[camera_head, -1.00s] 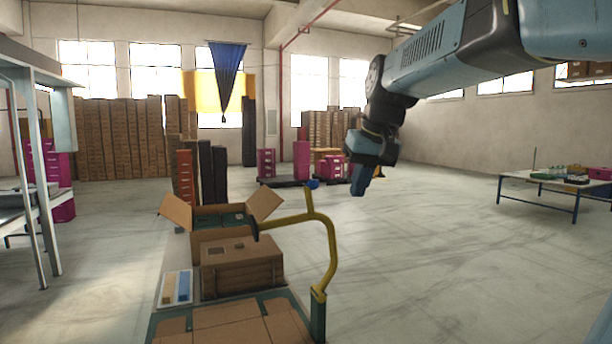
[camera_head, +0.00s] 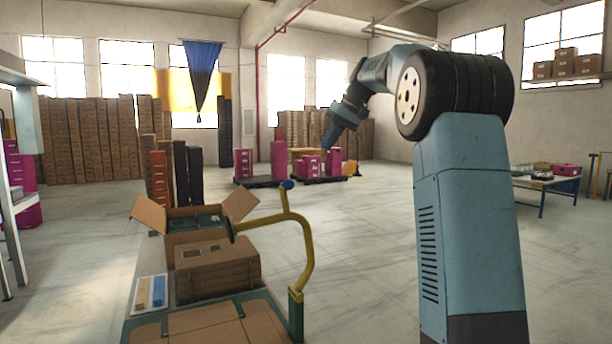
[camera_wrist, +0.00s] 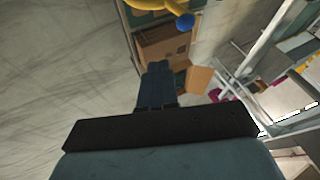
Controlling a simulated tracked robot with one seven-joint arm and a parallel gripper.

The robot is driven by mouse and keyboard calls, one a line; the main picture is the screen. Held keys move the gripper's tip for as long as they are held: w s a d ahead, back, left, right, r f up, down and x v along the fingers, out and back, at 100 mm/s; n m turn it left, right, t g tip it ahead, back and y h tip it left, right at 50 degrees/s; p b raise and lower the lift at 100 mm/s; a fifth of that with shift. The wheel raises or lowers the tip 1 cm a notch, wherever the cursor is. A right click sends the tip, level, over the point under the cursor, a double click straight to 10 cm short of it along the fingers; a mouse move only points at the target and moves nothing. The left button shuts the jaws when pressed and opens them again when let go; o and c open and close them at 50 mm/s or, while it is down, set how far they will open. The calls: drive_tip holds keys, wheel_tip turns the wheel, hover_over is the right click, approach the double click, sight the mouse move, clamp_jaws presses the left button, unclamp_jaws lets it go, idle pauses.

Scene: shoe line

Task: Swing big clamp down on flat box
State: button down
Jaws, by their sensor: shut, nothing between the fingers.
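The big clamp (camera_head: 305,250) is a yellow curved arm with a blue knob on top and a dark pad at its left end. It rises from a green post at the bench's right edge. Its arm is raised, with the pad near the top of a closed brown box (camera_head: 218,272); I cannot tell if they touch. A low, flat cardboard box (camera_head: 205,328) lies in front, with green corner pieces. My gripper (camera_head: 331,139) is shut and empty, up and apart from the clamp. In the wrist view the fingers (camera_wrist: 155,85) are together, and the blue knob (camera_wrist: 186,21) shows beyond them.
An open carton (camera_head: 195,220) stands behind the closed box. A small tray with blue and tan strips (camera_head: 150,293) lies at the left. Magenta boxes (camera_head: 310,165) stand farther back, and a table (camera_head: 545,190) is at the right.

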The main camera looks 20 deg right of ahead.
idle(0.3)
drive_tip(key=s+a+r+x, duration=0.1)
drive_tip(key=a+x, duration=0.1)
drive_tip(key=x, duration=1)
drive_tip(key=shift+a+f, duration=0.35)
drive_tip(key=shift+f, duration=0.05)
